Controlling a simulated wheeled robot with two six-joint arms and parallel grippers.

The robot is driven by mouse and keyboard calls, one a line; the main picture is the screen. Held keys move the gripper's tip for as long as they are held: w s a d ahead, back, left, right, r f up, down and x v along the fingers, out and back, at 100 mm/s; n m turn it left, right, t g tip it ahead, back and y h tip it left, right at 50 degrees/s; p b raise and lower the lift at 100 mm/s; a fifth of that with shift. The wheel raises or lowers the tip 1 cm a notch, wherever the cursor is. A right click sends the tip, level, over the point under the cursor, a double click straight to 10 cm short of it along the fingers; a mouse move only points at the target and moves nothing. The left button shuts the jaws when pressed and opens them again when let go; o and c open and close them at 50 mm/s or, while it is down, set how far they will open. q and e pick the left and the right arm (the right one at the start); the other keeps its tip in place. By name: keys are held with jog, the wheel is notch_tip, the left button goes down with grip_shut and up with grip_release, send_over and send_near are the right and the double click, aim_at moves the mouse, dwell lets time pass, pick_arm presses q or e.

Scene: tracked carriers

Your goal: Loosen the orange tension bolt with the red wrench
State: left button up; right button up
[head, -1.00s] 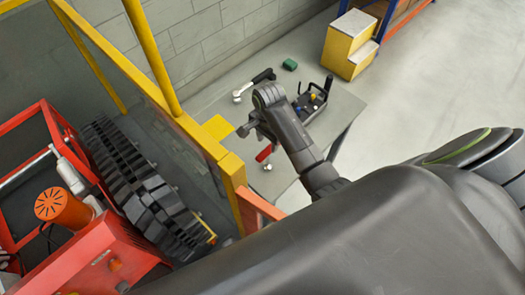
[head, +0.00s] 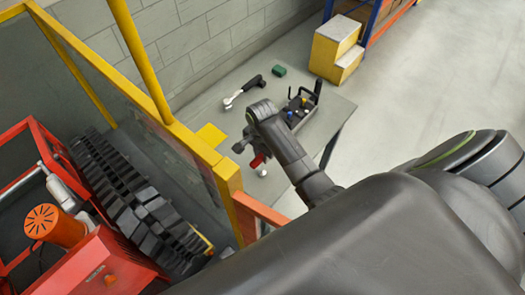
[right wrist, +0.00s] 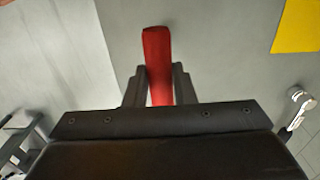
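The red wrench (head: 258,161) lies at the near side of the grey table, its silver end toward me. My right gripper (head: 244,143) is over it. In the right wrist view the red handle (right wrist: 158,60) stands between the two fingers (right wrist: 160,85), which appear to touch it on both sides; the wrench's silver end is hidden there. A small orange piece (head: 110,280) on the red carrier's front looks like the tension bolt, but is too small to be sure. My left gripper is not in view.
A yellow-framed screen (head: 170,120) stands between table and red carrier (head: 125,268), with black track (head: 130,200). The floor at right is clear.

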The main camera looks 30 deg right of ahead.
grip_shut()
jog(key=shift+w+r+p, duration=0.1)
jog(key=shift+r+p, duration=0.75)
jog(key=shift+r, duration=2.65)
